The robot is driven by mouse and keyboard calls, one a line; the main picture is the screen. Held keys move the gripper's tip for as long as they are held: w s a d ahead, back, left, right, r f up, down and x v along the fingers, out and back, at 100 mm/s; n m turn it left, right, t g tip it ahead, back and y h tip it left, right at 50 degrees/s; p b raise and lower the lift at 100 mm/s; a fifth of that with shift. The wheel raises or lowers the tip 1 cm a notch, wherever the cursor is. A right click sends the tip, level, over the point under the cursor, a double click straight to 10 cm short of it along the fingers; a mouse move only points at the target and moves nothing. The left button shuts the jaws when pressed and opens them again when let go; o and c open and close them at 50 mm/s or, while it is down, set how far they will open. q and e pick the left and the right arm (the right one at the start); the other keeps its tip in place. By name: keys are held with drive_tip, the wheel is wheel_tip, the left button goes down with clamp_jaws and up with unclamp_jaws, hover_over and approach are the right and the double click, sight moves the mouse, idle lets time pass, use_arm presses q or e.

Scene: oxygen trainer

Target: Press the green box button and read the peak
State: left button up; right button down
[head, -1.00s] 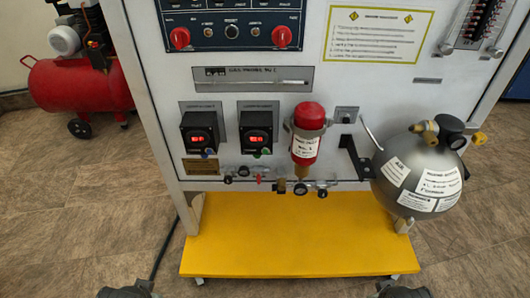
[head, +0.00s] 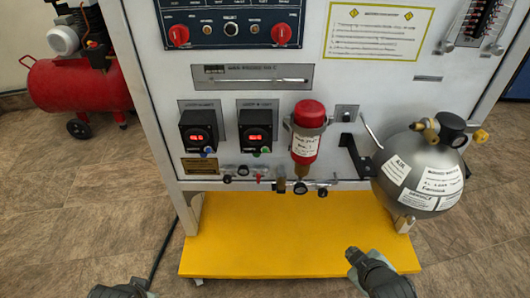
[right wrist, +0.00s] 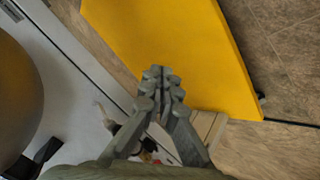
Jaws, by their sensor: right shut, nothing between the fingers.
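Two black boxes with lit red displays are mounted on the white panel in the head view. The right box (head: 257,131) has a small green button (head: 265,150) at its lower edge. The left box (head: 198,131) has a blue button (head: 207,151). Their digits are too small to read surely. My right gripper (head: 352,254) is low at the front, over the yellow platform's right part, well below and right of the green button. It also shows in the right wrist view (right wrist: 163,72), fingers together and empty. My left gripper (head: 122,290) is partly visible at the bottom edge; its fingers are unclear.
A red cylinder (head: 304,143) hangs just right of the green-button box. A grey sphere tank (head: 410,177) juts out at right. Small valves and fittings (head: 300,187) run below the boxes. The yellow platform (head: 270,240) extends forward. Space before the boxes is clear.

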drive_tip(key=w+a+r+n+t+y+b, duration=0.1)
drive_tip(key=w+a+r+n+t+y, duration=0.45)
drive_tip(key=w+a+r+n, duration=0.45)
use_arm(q)
drive_tip(key=v, duration=0.3)
drive_tip(key=b+v, duration=0.1)
drive_tip(key=v, duration=0.1)
drive_tip(key=shift+a+r, duration=0.1)
drive_tip(key=shift+a, duration=0.3)
use_arm(e)
drive_tip(key=s+a+r+n+y, duration=0.5)
drive_tip(key=a+r+n+y, duration=0.4)
drive_tip(key=n, duration=0.6)
drive_tip(key=a+t, duration=0.1)
drive_tip(key=a, duration=0.1)
drive_tip(key=shift+a+r, duration=0.15)
drive_tip(key=shift+a, duration=0.25)
drive_tip(key=shift+y, duration=0.25)
